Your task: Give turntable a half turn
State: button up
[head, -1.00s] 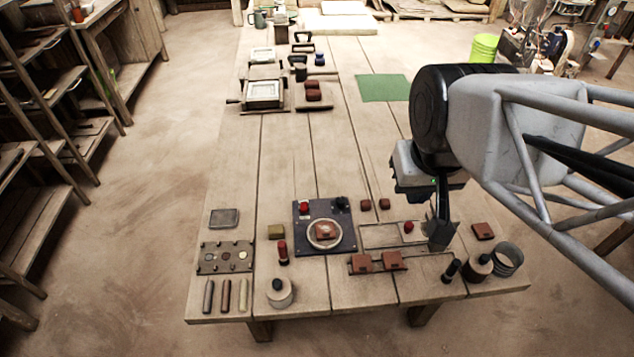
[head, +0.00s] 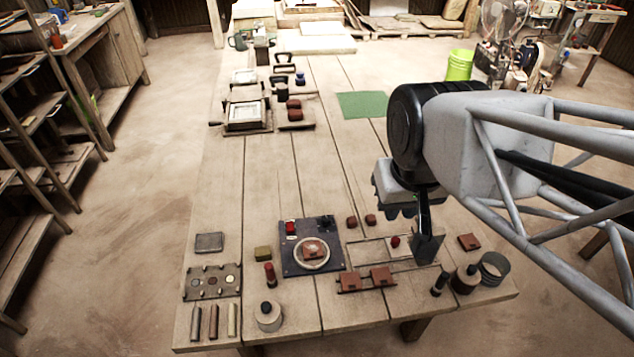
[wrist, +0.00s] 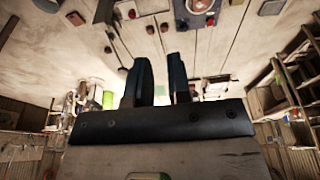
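The turntable (head: 327,264) is a light round disc on a dark square base (head: 296,268) near the front middle of the table. A red button (head: 291,228) and a dark knob (head: 327,221) sit at the back of the base. My gripper (head: 425,250) hangs to the right of the turntable, over the right part of the table, apart from the base. In the wrist view my gripper's two fingers (wrist: 161,82) stand apart with nothing between them.
A red-topped piece (head: 394,242) stands close to my gripper. A red stamp (head: 269,273) and a stamp plate (head: 198,284) are at left. The table's middle is mostly clear.

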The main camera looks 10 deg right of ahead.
jog(key=o, duration=0.5)
jog(key=shift+w+f, duration=0.1)
jog(key=shift+w, duration=0.3)
jog(key=shift+c, duration=0.2)
jog(key=shift+o, duration=1)
jog(key=w+a+f+m, duration=0.1)
jog(key=w+f+m, duration=0.1)
jog(key=w+f, duration=0.2)
jog(key=w+a+f+m+g, duration=0.1)
jog(key=w+f, duration=0.3)
jog(key=w, duration=0.7)
jog(key=shift+f+m, duration=0.3)
jog(key=shift+m, duration=0.2)
jog(key=m+g, duration=0.2)
jog(key=m, duration=0.3)
send_over(327, 218)
notch_tip(327, 218, down, 19)
jog(key=shift+w+f, duration=0.1)
jog(key=shift+f, duration=0.25)
jog(key=shift+f, duration=0.15)
jog(key=shift+f, duration=3.75)
